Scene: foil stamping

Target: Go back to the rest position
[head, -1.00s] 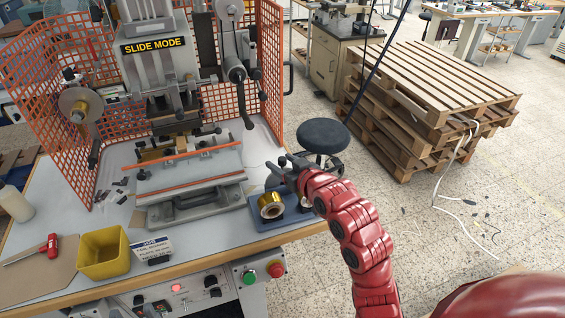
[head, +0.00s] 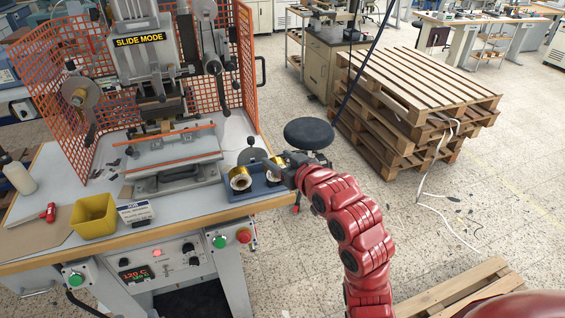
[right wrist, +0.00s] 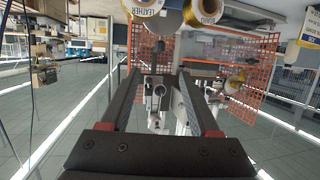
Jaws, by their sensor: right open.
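My right gripper (head: 279,163) is in the middle of the head view, beside the blue foil holder (head: 240,195) at the table's right end. Its jaws are apart in the right wrist view (right wrist: 160,92), with nothing between them. Gold foil rolls (head: 240,179) sit in the holder, and the gripper partly overlaps the right one in the head view. Labelled rolls (right wrist: 207,12) show at the top of the right wrist view. My left gripper is not in view.
The stamping press (head: 150,95) stands inside an orange mesh guard (head: 248,65). A yellow bin (head: 93,215) and a white label stand (head: 135,211) are on the table. A black stool (head: 309,132) and stacked pallets (head: 420,80) are beyond. Open floor lies to the right.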

